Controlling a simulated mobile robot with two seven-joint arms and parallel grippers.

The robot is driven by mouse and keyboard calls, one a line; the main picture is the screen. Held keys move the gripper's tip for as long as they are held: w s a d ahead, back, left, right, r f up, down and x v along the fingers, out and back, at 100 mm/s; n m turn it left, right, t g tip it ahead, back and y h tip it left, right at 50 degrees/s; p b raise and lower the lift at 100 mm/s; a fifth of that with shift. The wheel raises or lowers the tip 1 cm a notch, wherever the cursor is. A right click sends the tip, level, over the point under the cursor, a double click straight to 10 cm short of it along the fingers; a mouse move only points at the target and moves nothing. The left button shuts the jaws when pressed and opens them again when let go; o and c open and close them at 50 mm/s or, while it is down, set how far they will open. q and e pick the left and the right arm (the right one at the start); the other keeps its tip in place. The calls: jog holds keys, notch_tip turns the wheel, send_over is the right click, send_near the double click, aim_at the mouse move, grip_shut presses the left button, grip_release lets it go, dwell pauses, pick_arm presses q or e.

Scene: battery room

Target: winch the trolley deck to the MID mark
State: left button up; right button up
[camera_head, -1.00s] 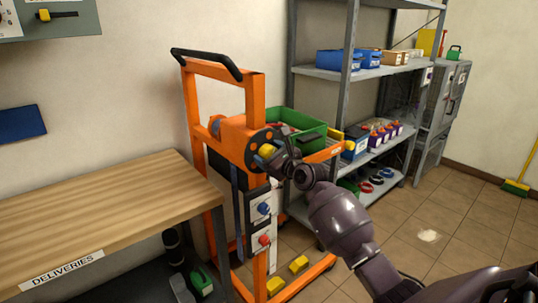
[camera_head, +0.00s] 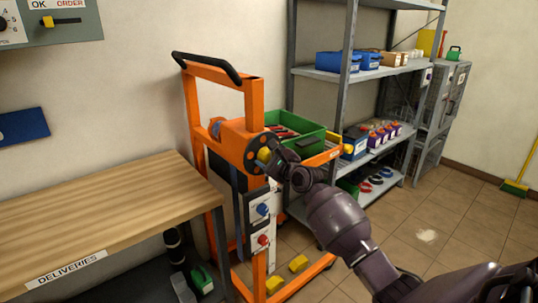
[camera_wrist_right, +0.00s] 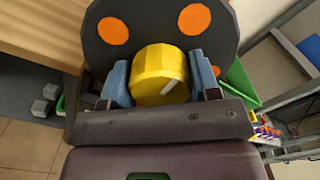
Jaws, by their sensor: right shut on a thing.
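The orange trolley (camera_head: 253,105) stands upright between the wooden table and the shelf rack. Its dark winch disc shows with orange round spots in the right wrist view (camera_wrist_right: 160,28). A yellow winch knob (camera_wrist_right: 158,75) stands out from the disc. My right gripper (camera_head: 268,158) is shut on this knob, with a blue-grey finger on each side in the right wrist view. The trolley deck (camera_head: 322,157) carries a green crate (camera_head: 318,138) with red and dark items in it. I cannot read a MID mark. My left gripper is out of view.
The wooden deliveries table (camera_head: 110,215) is at left. A grey shelf rack (camera_head: 340,75) with bins stands behind the trolley. Yellow blocks (camera_head: 298,263) lie low at the trolley's base. The tiled floor at right is mostly clear.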

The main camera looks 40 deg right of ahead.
jog(key=shift+r+n, duration=0.1)
jog(key=shift+n, duration=0.4)
jog(key=n+p, duration=0.1)
jog(key=n, duration=0.2)
jog(key=shift+n, duration=0.4)
jog(key=n, duration=0.3)
jog(key=shift+n, duration=0.3)
jog(key=n, duration=0.3)
jog(key=shift+n+p, duration=0.3)
jog(key=shift+p, duration=0.05)
jog(key=n+p, duration=0.1)
jog(key=n, duration=0.4)
jog(key=shift+f, duration=0.2)
jog(key=n+p, duration=0.1)
jog(key=n, duration=0.6)
jog(key=shift+n+p, duration=0.35)
jog(key=shift+n, duration=0.05)
jog(key=n, duration=0.2)
jog(key=shift+n+p, duration=0.3)
jog(key=shift+p, duration=0.05)
jog(key=n+p, duration=0.1)
jog(key=n, duration=0.4)
jog(key=shift+n, duration=1.4)
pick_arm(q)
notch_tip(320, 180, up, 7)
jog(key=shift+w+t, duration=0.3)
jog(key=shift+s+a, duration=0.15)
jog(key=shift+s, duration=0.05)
pick_arm(e)
jog(key=shift+n, duration=0.3)
